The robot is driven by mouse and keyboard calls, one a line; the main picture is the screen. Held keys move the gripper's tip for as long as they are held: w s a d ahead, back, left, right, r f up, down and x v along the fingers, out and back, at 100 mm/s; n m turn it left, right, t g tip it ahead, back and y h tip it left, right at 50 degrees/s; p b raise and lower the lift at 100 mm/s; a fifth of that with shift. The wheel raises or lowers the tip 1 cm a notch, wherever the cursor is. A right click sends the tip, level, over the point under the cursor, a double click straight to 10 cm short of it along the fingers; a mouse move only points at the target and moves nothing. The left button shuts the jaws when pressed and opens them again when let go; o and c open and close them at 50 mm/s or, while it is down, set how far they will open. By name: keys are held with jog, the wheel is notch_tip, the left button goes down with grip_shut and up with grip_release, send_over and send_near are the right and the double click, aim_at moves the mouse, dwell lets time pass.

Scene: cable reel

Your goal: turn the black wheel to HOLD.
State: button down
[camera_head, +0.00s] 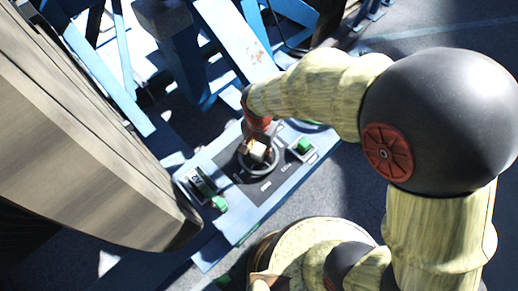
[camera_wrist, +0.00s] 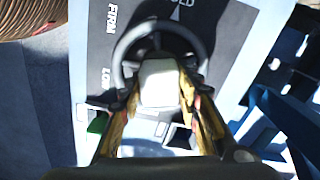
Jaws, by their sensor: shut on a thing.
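The black wheel (camera_head: 262,174) is a dark ring on a dark label plate, on the blue control panel in the head view. In the wrist view the wheel (camera_wrist: 120,62) shows its far arc, with a pale block between my fingers at its middle. My gripper (camera_head: 257,147) is down at the wheel. In the wrist view my gripper (camera_wrist: 160,86) has a finger on each side and is shut on the wheel. The printing FIRM lies left of the wheel, LO below it, and a partly cut-off OLD with a white triangle above it. The wheel's own pointer cannot be made out.
A green-topped switch (camera_head: 304,146) stands right of the wheel. A plate with a dial and a green part (camera_head: 219,203) stand to the left. A large ribbed reel (camera_head: 90,150) fills the left side. Blue frame beams (camera_head: 235,40) rise behind the panel.

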jog(key=c, duration=1.3)
grip_release()
jog(key=shift+o, duration=0.2)
jog(key=shift+r, duration=0.1)
notch_tip(320, 180, up, 12)
